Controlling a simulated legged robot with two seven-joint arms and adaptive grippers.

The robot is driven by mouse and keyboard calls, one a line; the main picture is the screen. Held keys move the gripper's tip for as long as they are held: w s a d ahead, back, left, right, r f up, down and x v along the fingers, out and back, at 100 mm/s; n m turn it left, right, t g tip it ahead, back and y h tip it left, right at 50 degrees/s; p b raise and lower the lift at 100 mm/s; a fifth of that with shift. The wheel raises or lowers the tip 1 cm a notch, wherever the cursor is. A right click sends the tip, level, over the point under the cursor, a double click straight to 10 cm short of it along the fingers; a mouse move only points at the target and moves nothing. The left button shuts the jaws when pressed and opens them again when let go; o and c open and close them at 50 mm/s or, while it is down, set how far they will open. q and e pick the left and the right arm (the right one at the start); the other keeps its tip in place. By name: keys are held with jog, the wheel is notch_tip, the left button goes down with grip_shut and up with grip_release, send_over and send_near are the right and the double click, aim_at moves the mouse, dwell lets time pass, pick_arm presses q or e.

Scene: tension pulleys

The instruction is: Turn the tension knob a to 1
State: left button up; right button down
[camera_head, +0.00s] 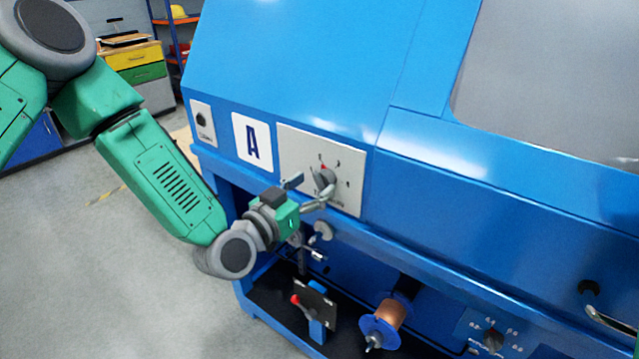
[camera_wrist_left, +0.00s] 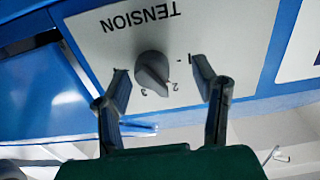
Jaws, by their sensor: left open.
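The tension knob (camera_head: 324,178) is a dark grey dial on a white plate (camera_head: 290,150) beside the letter A label (camera_head: 252,140). A small red mark shows at the knob's top in the head view. My left gripper (camera_head: 308,190) is open right at the knob, with its fingers either side of it. In the left wrist view the knob (camera_wrist_left: 153,72) sits between and beyond the open fingers (camera_wrist_left: 162,84), apart from both. There the plate is upside down, with TENSION and the numbers 1, 2 and 3 legible. The knob's pointed end faces near 2 and 3.
The blue machine (camera_head: 290,60) fills the middle and right. Below are a red-tipped lever (camera_head: 297,300), a copper spool (camera_head: 392,313) and another dial (camera_head: 493,340). A bent grey metal piece (camera_head: 610,322) at the right edge, beside a green sliver, may be my right gripper.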

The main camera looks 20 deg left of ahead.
aim_at(326, 185)
pick_arm(q)
jog(key=shift+w+a, duration=0.2)
jog(key=shift+w, duration=0.25)
jog(key=shift+d+r, duration=0.15)
jog(key=shift+d, duration=0.2)
jog(key=shift+w+d, duration=0.25)
jog(key=shift+d, duration=0.95)
jog(key=c, duration=1.1)
jog(key=shift+a+f, duration=0.2)
jog(key=shift+a, duration=0.6)
jog(key=shift+c, duration=0.2)
jog(key=shift+s+d+r, duration=0.15)
jog(key=shift+d, duration=0.25)
jog(key=shift+a, duration=0.1)
pick_arm(e)
jog(key=shift+d, duration=0.3)
